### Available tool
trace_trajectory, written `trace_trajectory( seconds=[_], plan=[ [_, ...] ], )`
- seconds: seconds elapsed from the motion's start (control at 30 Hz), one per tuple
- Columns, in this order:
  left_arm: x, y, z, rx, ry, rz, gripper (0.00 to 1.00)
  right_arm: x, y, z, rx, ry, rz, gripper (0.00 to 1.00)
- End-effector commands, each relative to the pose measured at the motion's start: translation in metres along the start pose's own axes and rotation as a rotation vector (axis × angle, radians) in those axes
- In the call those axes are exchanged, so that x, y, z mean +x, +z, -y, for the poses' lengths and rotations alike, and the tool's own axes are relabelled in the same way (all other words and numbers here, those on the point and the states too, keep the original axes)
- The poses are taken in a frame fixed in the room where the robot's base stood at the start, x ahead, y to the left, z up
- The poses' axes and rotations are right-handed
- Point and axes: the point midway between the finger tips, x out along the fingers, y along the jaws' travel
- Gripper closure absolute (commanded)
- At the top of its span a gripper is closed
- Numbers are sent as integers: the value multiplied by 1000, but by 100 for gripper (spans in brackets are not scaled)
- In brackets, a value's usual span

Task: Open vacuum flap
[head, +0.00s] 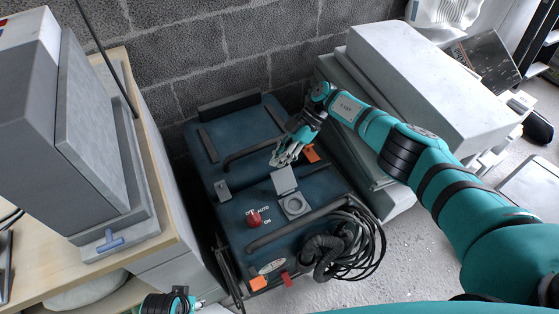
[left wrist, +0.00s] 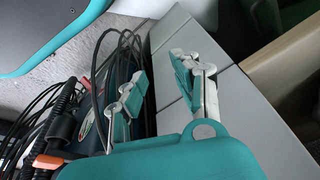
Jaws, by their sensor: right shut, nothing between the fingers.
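The vacuum (head: 225,180) is a dark blue box on the floor against the block wall. On its top a small grey square flap (head: 284,180) is swung up and back from a grey square inlet (head: 295,205) with a round opening, which shows uncovered. My right gripper (head: 284,155) is shut and empty, just behind the flap's upper edge; I cannot tell whether it touches it. My left gripper (left wrist: 158,82) is open and empty in the left wrist view, over the grey side of a cabinet. Its arm shows at the head view's bottom edge.
A red knob (head: 254,218) sits left of the inlet. Black cables (head: 362,245) and a ribbed hose lie at the vacuum's front right. Pale stacked slabs (head: 420,80) stand to the right, a wooden bench (head: 165,200) to the left. Open floor lies at the lower right.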

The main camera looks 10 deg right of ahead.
Motion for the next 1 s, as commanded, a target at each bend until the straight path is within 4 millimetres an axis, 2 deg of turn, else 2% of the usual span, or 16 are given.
trace_trajectory(
  seconds=[0.3,0.5,1.0],
  plan=[
    [-34,-14,2,-3,-4,-22,69,5,5,-4,0,0,-1,100],
    [-49,-18,3,-5,-5,-28,69,6,6,-5,0,0,-1,100],
    [-54,-19,3,-5,-5,-30,69,6,6,-5,0,0,-1,100]
  ],
)
